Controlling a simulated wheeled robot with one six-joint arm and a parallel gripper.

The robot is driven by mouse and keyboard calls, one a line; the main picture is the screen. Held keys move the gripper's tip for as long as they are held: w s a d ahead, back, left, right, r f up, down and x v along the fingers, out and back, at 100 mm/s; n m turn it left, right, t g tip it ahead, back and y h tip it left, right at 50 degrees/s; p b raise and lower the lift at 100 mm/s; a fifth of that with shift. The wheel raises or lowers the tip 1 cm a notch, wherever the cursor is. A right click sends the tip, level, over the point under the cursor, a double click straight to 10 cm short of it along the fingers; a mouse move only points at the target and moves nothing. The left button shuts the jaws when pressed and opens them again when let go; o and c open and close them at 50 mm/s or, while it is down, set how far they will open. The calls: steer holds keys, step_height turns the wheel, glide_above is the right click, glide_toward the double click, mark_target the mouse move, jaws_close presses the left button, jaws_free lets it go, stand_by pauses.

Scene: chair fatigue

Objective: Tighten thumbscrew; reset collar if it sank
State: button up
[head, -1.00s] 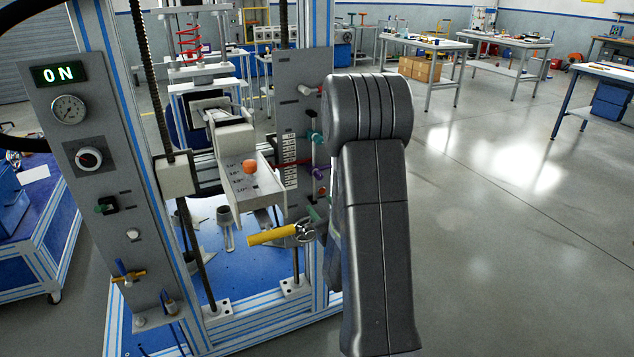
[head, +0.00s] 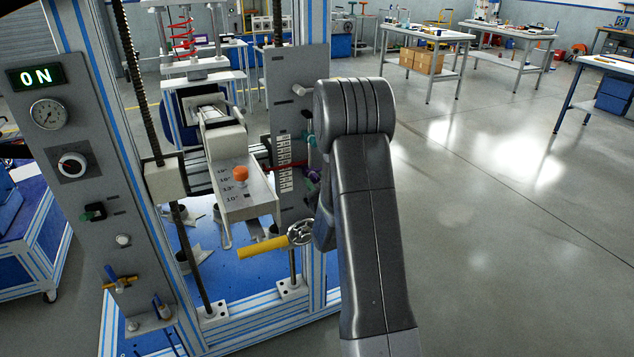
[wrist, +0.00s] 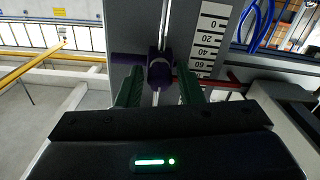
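In the wrist view, a purple collar with a round thumbscrew knob (wrist: 160,71) sits on a thin vertical rod in front of a grey plate, with a purple bar reaching left. My gripper (wrist: 160,84) is open, its two green fingers on either side of the knob, with small gaps seeming to show. The white scale (wrist: 209,42) stands right of it, marked 0 to 60 in view. A red bar crosses near the 60 mark. In the head view the purple collar (head: 313,174) is partly hidden by my arm, as are my fingertips.
A box with an orange button (head: 240,174) and a yellow-handled lever (head: 263,248) stand left of my arm. Open floor (head: 500,240) lies to the right, with tables behind.

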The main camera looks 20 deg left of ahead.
jaws_close()
